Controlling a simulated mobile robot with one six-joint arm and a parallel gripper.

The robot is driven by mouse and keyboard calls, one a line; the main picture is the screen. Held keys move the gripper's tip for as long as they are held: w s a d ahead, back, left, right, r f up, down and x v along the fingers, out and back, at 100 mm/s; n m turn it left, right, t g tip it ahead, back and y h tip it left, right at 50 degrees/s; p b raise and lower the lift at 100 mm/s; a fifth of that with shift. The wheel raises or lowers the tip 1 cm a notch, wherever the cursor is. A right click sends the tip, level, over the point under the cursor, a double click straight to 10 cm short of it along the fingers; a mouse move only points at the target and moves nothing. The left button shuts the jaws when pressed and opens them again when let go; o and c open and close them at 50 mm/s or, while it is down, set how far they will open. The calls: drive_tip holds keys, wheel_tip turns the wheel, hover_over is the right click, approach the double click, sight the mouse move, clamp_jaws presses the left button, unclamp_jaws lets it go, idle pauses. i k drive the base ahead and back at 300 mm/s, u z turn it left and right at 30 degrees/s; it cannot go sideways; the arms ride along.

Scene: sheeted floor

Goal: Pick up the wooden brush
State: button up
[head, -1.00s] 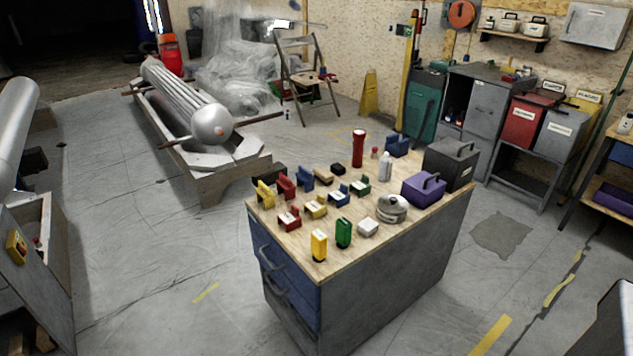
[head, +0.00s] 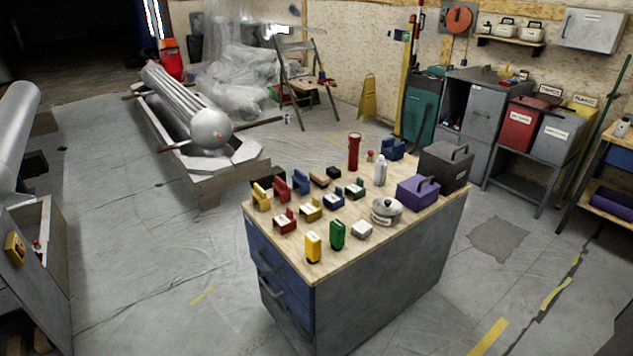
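A small tan-and-dark block (head: 319,180), which looks like the wooden brush, lies near the back edge of the wooden-topped workbench (head: 290,243). It is small in the head view, so I cannot make out bristles. A black item (head: 333,172) sits just behind it to the right, and a blue holder-like piece is to its left. My gripper is not in view.
Around it stand several coloured blocks, a red flashlight (head: 354,152), a white bottle (head: 380,171), a lidded pot (head: 386,211), a purple box (head: 417,191) and a dark toolbox (head: 445,166). Floor left of the bench is open.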

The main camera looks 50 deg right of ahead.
sight(320, 180)
drive_tip(key=z, duration=0.1)
drive_tip(key=i, duration=0.9)
drive_tip(key=u, duration=0.05)
